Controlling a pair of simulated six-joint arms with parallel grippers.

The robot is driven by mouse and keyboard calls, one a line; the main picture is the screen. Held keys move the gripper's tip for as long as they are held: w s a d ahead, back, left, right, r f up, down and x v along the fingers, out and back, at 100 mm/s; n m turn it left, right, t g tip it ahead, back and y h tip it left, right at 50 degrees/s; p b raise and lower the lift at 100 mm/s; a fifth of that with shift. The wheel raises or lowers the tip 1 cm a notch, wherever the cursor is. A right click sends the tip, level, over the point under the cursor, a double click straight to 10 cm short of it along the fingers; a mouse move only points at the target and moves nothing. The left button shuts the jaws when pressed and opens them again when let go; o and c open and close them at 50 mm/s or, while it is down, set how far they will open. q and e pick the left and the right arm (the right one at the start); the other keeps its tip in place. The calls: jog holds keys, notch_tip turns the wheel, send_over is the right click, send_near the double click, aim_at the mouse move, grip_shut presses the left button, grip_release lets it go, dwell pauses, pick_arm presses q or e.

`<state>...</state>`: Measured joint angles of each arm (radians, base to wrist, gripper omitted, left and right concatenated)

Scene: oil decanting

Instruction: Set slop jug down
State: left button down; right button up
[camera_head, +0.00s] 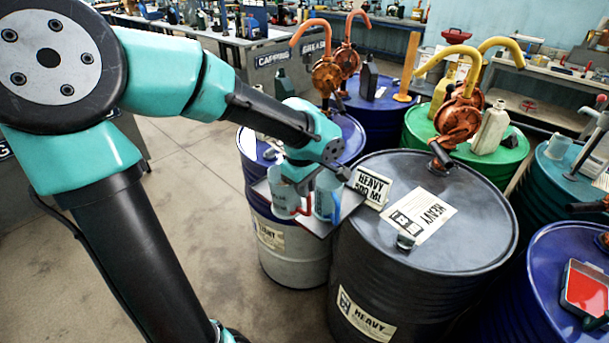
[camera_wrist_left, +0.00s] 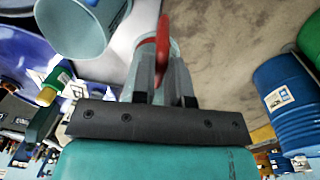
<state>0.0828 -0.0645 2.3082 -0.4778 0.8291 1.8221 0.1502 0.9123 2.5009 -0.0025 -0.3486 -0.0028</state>
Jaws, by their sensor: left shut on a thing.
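A translucent pale-blue jug (camera_head: 282,190) with a red handle is at the small grey shelf (camera_head: 318,226) beside the black HEAVY drum. My left gripper (camera_wrist_left: 162,75) is shut on this jug's red handle, which shows in the left wrist view. The jug looks upright. I cannot tell whether its base touches the shelf. My right gripper is not in view.
A HEAVY 800 ML sign (camera_head: 371,186) stands at the black drum (camera_head: 470,225)'s edge. Drums with hand pumps (camera_head: 456,118) crowd the back. Concrete floor (camera_head: 200,180) is open at left.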

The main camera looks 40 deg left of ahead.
pick_arm(q)
jog(key=w+a+f, duration=0.1)
jog(key=w+a, duration=0.7)
jog(key=a, duration=0.1)
jog(key=shift+w, duration=0.25)
jog(key=f, duration=0.3)
jog(key=shift+w+a+f, duration=0.3)
jog(key=shift+f, duration=0.05)
jog(key=c, duration=1.1)
grip_release()
jog(key=shift+r, duration=0.1)
